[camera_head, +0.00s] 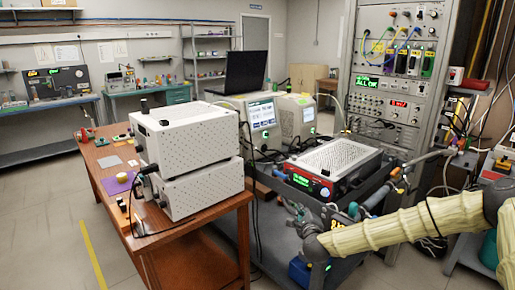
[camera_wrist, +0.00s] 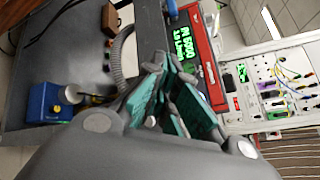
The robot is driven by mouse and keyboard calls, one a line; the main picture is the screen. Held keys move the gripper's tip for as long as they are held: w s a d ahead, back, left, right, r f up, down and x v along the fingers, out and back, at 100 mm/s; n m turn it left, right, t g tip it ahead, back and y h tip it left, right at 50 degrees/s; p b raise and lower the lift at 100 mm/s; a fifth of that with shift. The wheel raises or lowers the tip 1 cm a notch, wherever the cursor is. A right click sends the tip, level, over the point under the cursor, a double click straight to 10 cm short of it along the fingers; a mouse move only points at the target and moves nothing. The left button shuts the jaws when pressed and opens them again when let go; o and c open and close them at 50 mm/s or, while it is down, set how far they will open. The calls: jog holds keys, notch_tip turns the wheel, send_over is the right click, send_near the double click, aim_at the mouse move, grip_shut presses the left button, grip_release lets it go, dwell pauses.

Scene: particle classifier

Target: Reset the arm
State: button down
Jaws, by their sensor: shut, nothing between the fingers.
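My arm (camera_head: 400,225), in a cream ribbed sleeve, reaches in from the right in the head view. My gripper (camera_head: 292,208) is at its end, low over the dark cart, in front of the red-fronted instrument. In the wrist view my gripper (camera_wrist: 166,72) shows dark linkages and teal finger pads that come together at the tips, with nothing held. The red-fronted instrument (camera_wrist: 208,50) with a green display lies just beyond the fingertips there. It also shows in the head view (camera_head: 335,160), behind my gripper. Whether the fingers touch anything is unclear.
A blue box (camera_wrist: 48,102) with a round knob is left of my fingers in the wrist view. A wooden table (camera_head: 215,205) with two stacked white perforated boxes (camera_head: 185,135) stands left. A tall instrument rack (camera_head: 392,100) stands behind. Floor at the far left is clear.

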jog(key=s+a+f+n+g+y, duration=0.35)
jog(key=s+a+f+n, duration=0.35)
jog(key=s+a+f, duration=0.5)
jog(key=s+a+f+n+g, duration=0.2)
jog(key=s+f+n+g, duration=0.35)
jog(key=s+f, duration=0.7)
jog(key=s+d+f+n+g+h, duration=0.1)
jog(key=s+d+n, duration=0.3)
jog(key=s, duration=0.8)
jog(key=s+d+f+n+g+p, duration=0.1)
jog(key=s+d+n+g, duration=0.3)
jog(key=s, duration=0.8)
jog(key=s+d+f+n+g+h, duration=0.1)
jog(key=s+d+n, duration=0.4)
jog(key=s, duration=0.7)
jog(key=shift+d+f+g+h, duration=0.2)
jog(key=shift+f+g+h, duration=0.15)
jog(key=shift+f+g, duration=0.4)
jog(key=shift+s+d+r, duration=0.1)
